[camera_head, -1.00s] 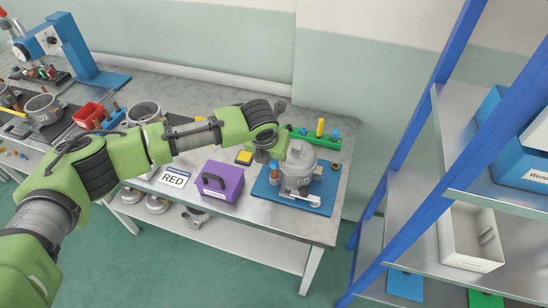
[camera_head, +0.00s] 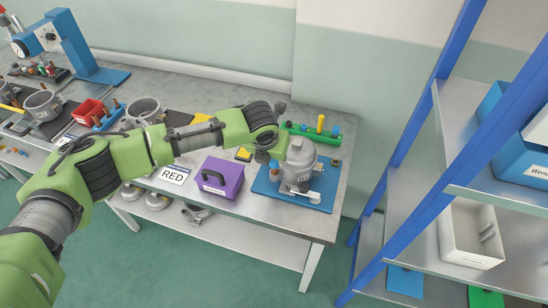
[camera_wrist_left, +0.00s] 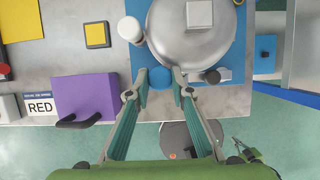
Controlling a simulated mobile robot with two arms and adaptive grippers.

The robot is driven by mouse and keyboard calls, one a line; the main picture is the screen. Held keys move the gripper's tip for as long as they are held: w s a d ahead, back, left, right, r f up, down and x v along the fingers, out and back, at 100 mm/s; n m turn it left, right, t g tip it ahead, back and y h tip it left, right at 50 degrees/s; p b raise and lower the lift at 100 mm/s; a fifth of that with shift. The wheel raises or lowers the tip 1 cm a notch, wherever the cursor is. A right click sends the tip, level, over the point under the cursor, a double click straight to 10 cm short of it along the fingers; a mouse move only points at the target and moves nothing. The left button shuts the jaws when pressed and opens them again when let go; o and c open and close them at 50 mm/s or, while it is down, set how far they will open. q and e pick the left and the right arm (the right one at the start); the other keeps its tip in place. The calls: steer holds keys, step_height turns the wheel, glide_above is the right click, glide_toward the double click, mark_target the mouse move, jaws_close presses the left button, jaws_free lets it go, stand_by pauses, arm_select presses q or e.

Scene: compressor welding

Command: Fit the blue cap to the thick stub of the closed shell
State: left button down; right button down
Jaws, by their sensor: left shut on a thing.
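The closed shell (camera_head: 300,158) is a grey domed vessel standing upright on a blue plate (camera_head: 323,204) at the right end of the bench. In the left wrist view its dome (camera_wrist_left: 195,42) fills the top middle. My left gripper (camera_wrist_left: 160,74) is shut on the blue cap (camera_wrist_left: 159,78), beside the shell's near edge. In the head view my left gripper (camera_head: 271,157) is at the shell's left side. I cannot tell whether the cap touches a stub; the thick stub is not clearly seen. My right gripper is not in view.
A purple case (camera_head: 220,180) and a RED sign (camera_head: 172,176) are left of the blue plate. A green rack (camera_head: 302,131) with pegs stands behind the shell. A white-topped cylinder (camera_wrist_left: 130,30) is near the gripper. A blue-framed shelf (camera_head: 422,170) stands right, past a floor gap.

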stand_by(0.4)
arm_select(q)
steer(key=c, duration=1.7)
jaws_free()
steer(key=v, duration=1.1)
steer(key=shift+r, duration=0.4)
steer(key=shift+s, duration=0.15)
